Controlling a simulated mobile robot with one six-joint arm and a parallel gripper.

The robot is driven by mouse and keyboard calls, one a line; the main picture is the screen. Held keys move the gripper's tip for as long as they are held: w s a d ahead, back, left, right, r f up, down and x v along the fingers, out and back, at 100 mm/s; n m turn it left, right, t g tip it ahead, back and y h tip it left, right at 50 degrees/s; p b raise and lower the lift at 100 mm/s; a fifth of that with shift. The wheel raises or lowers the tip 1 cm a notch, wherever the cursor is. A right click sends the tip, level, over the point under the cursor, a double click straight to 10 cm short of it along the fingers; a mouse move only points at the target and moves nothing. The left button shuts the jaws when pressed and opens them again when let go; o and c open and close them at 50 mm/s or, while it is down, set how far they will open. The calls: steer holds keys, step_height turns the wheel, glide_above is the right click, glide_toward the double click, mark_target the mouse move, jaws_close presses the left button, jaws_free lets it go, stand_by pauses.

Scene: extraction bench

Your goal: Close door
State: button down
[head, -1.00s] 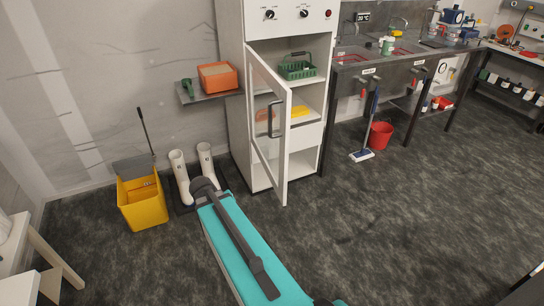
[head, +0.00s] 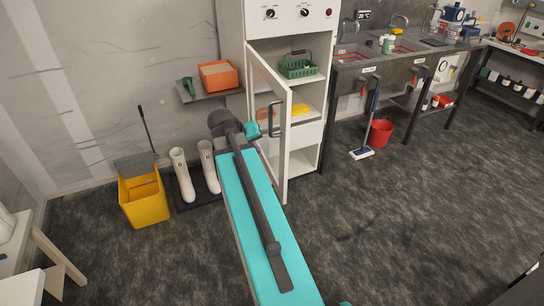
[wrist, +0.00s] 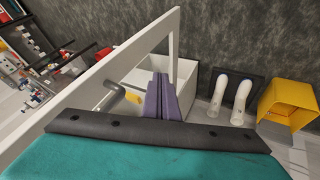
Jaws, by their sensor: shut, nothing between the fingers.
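The door (head: 286,150) is a white frame with a clear pane and a dark upright handle (head: 273,118). It stands open on the tall white cabinet (head: 231,40), swung out into the room. In the wrist view the door's white frame (wrist: 85,90) crosses diagonally, with the handle (wrist: 112,97) left of my gripper (wrist: 161,84). The purple fingers are shut and empty, overlapping the pane opening in the picture; I cannot tell whether they touch the door. In the head view my arm's end is at the door's left side, and the fingertips are not clear.
White boots (head: 182,175) and a yellow bucket (head: 143,200) stand left of my arm. A wall shelf (head: 207,96) holds an orange box (head: 218,76). Inside the cabinet is a green basket (head: 297,66).

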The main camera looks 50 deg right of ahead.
steer(key=shift+f, duration=0.15)
steer(key=d+f+p, duration=0.3)
steer(key=d+f, duration=0.4)
steer(key=d, duration=0.2)
steer(key=shift+s+d+f, duration=0.2)
steer(key=shift+s+f, duration=0.1)
steer(key=shift+f, duration=0.1)
stand_by(0.5)
